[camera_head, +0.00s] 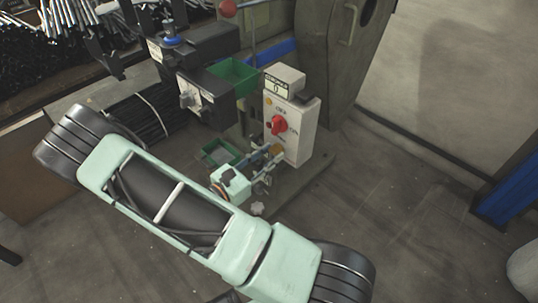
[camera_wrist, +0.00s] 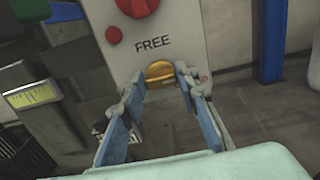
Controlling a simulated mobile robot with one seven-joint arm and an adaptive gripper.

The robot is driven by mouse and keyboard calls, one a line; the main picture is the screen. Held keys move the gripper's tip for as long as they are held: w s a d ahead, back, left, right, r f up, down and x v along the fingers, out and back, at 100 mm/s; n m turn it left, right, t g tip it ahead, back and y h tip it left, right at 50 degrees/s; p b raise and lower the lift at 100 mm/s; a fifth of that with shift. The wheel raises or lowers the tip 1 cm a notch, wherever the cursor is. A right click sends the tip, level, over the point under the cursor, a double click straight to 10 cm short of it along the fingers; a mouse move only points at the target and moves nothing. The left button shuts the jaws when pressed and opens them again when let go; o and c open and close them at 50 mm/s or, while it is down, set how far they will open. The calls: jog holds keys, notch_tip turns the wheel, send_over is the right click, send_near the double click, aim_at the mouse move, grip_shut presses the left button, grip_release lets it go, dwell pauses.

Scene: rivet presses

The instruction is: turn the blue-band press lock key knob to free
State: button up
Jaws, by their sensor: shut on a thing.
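The lock key knob (camera_wrist: 159,70) is a small brass-coloured knob low on the front of a pale control box (camera_head: 291,130). The word FREE is printed just above it in the wrist view. A red letter shows to its right, with the rest of that word hidden behind a finger. My gripper (camera_wrist: 160,77) is shut on the knob, with one blue-padded finger on each side. In the head view my gripper (camera_head: 266,159) reaches the lower front of the box, and the knob is mostly covered there. I cannot tell which way the knob points.
A red rotary switch (camera_head: 279,125) sits above the knob on the box, and a red button (camera_wrist: 113,34) is beside it. A green bin (camera_head: 232,74) and dark press parts stand to the left. A blue post (camera_wrist: 271,40) stands behind right. Floor on the right is open.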

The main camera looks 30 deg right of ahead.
jog(key=shift+r, duration=0.1)
jog(key=n+p, duration=0.2)
jog(key=shift+r+n+p, duration=0.1)
jog(key=shift+n+p, duration=0.3)
jog(key=n+p, duration=0.3)
jog(key=n, duration=0.2)
jog(key=shift+w, duration=0.1)
jog(key=n, duration=0.2)
jog(key=n+p, duration=0.1)
jog(key=n, duration=0.1)
jog(key=n+p, duration=0.1)
jog(key=shift+a+f+n, duration=0.1)
jog(key=shift+f+n, duration=0.2)
jog(key=shift+n, duration=0.1)
jog(key=shift+f+n+p, duration=0.15)
jog(key=shift+n+p, duration=0.45)
jog(key=shift+n, duration=1.6)
jog(key=o, duration=1.1)
jog(key=shift+o, duration=0.2)
